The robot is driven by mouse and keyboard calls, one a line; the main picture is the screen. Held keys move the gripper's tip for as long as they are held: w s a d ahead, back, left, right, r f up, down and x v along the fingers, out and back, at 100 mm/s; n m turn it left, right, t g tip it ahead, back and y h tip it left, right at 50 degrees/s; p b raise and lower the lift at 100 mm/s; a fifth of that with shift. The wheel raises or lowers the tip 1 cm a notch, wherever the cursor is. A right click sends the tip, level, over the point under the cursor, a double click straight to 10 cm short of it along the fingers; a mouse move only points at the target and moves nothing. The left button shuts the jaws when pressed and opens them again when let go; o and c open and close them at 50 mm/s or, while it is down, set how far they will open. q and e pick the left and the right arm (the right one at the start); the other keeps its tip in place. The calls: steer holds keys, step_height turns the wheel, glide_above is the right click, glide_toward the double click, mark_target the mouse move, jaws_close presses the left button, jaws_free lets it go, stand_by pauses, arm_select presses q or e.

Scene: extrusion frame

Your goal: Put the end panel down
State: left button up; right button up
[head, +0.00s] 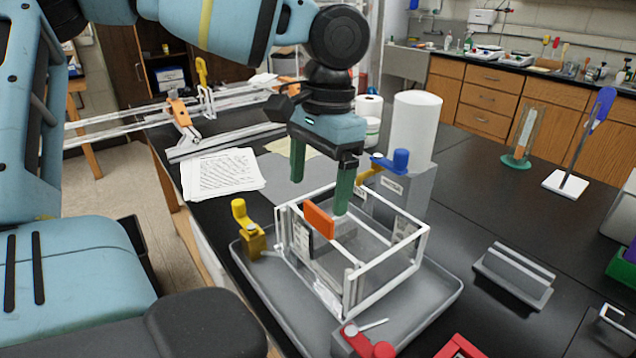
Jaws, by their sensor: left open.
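A white-edged extrusion frame (386,274) stands in a shallow grey tray (440,306) on the black bench. An upright orange plate (318,221) shows at the frame's left upper edge, above a clear, labelled side. I cannot tell for sure whether it is part of the end panel. My left gripper (319,194) is open with green fingers pointing down, over the frame's back left part. The orange plate is below and between the fingertips, and no object shows held between them. The right finger partly hides the frame's back. My right gripper is not in view.
A yellow clamp (248,230) stands at the tray's left, a red clamp (362,341) at its front and a blue-topped clamp (394,164) behind. Papers (222,174) lie at left. A grey block (514,275) sits at right; the bench between it and the tray is clear.

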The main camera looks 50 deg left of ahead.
arm_select(q)
step_height(320, 180, up, 12)
steer(key=w, duration=0.1)
steer(key=shift+w+p, duration=0.25)
steer(key=shift+p, duration=0.15)
steer(key=shift+d, duration=0.1)
stand_by(0.4)
